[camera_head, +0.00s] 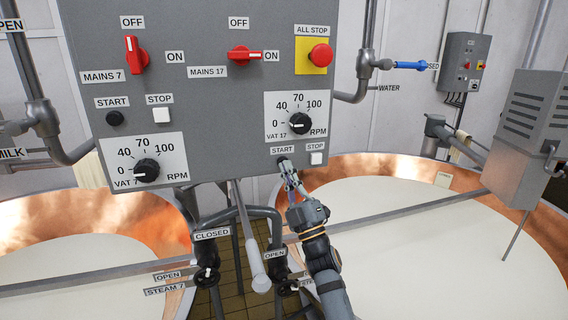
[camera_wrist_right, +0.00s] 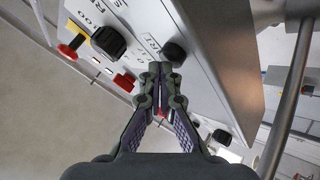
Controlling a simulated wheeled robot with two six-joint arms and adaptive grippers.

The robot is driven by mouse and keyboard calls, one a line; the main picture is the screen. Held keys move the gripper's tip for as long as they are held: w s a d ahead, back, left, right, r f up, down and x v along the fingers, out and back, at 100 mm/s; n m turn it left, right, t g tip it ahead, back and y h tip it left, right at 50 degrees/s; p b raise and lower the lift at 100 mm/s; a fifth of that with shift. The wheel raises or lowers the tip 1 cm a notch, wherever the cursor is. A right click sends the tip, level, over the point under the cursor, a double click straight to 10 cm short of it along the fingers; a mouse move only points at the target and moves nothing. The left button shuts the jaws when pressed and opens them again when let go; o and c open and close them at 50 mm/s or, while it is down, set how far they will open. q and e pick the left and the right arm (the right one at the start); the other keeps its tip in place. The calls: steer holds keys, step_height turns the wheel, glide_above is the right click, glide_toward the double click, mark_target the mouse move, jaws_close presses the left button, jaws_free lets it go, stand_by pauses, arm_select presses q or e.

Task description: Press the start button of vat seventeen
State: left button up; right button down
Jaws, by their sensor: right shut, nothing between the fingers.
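The start button (camera_head: 281,160) of vat seventeen sits under its START label (camera_head: 282,150) at the lower right of the grey control panel in the head view. My right gripper (camera_head: 288,167) is shut and empty, its fingertips at the button and partly hiding it. In the right wrist view a round black button (camera_wrist_right: 174,53) beside a partly seen label lies just beyond the shut fingertips (camera_wrist_right: 160,70). I cannot tell whether the tips touch it. The white stop button (camera_head: 316,158) is just right of the start button. My left gripper is not in view.
Above are the black vat 17 dial (camera_head: 300,123), the red mains 17 switch (camera_head: 245,55) and the red all-stop button (camera_head: 320,55). The vat 7 start button (camera_head: 115,118) is at left. Pipes and steam valves stand below; open copper vats flank the panel.

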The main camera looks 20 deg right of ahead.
steer(key=shift+s, duration=0.55)
steer(key=s+p, duration=0.2)
steer(key=s, duration=0.3)
steer(key=shift+d, duration=0.1)
steer(key=shift+h, duration=0.3)
